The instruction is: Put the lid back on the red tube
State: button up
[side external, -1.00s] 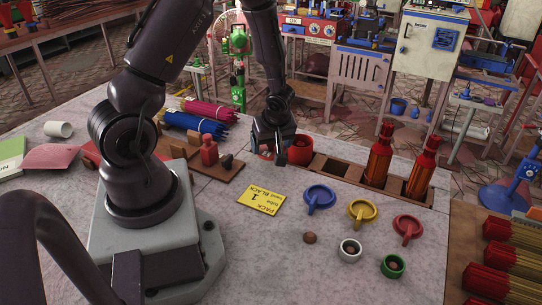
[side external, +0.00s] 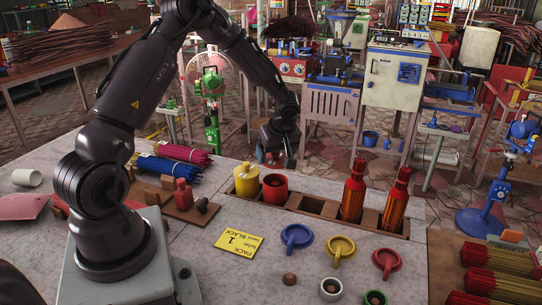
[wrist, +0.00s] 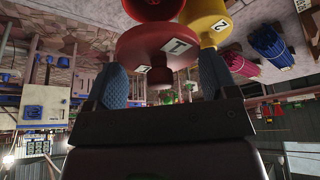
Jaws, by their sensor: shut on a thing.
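The red tube (side external: 274,188) stands upright in the dark slotted rack, with its open top showing. My gripper (side external: 277,159) hangs above and behind it, apart from it. In the wrist view, my gripper (wrist: 161,85) is shut on the red lid (wrist: 143,45), a wide disc with a narrower stem between the two blue textured fingers and pale labels. The red tube's rim (wrist: 152,16) shows beyond the lid at the top edge.
A yellow tube (side external: 246,184) with its lid on stands left of the red tube, close to it; empty rack slots (side external: 314,206) lie to the right. Two tall orange-red tubes (side external: 354,199) stand further right. Blue, yellow and red handled rings lie in front.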

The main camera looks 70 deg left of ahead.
jog(key=shift+f, duration=2.85)
jog(key=shift+f, duration=0.15)
jog(key=o, duration=0.8)
jog(key=shift+r, duration=3.5)
jog(key=shift+c, duration=0.2)
grip_shut()
